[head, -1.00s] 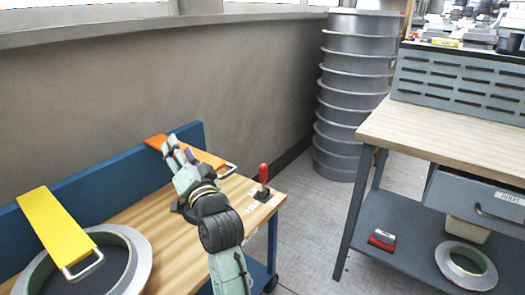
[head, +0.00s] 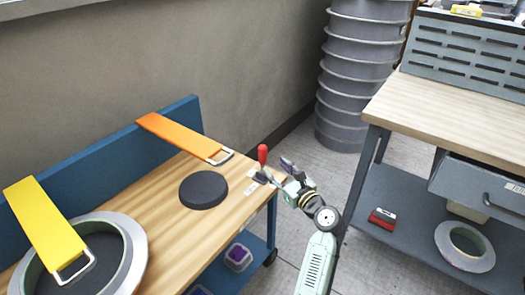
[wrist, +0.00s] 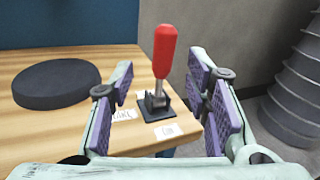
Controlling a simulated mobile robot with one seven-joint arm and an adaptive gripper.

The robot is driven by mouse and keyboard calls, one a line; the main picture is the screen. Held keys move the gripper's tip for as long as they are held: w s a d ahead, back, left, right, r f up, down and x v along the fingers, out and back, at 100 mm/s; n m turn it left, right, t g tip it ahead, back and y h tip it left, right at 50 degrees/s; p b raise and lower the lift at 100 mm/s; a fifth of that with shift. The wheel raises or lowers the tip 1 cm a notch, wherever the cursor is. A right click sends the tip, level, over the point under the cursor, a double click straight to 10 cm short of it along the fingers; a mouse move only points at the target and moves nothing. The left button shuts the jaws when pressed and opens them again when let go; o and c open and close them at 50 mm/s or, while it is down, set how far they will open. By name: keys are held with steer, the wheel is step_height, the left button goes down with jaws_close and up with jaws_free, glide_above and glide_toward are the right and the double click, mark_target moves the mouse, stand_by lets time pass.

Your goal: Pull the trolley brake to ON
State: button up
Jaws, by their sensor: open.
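The brake lever has a red handle (head: 262,153) on a black base and stands at the trolley's near right corner. In the wrist view the red handle (wrist: 165,50) stands nearly upright, between and beyond my fingers. Two white labels, one at the left (wrist: 124,115) and one in front (wrist: 167,131), lie beside the base; I cannot read them surely. My gripper (head: 277,172) is open and empty, just right of the lever. Its purple-padded fingers (wrist: 160,98) show either side of the lever, with no clear contact.
On the wooden trolley top (head: 170,225) are a dark disc (head: 203,190), an orange strip with a metal handle (head: 180,135), and a yellow strip (head: 45,228) over a round mould (head: 137,250). Floor between is clear.

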mark_target(265, 156)
steer(key=shift+m, duration=0.7)
steer(key=x, duration=0.3)
steer(key=p+x, duration=0.1)
steer(key=x, duration=0.6)
steer(key=shift+w+d+f, duration=0.1)
steer(key=shift+w+d, duration=0.1)
steer(key=shift+w, duration=0.1)
jaws_close()
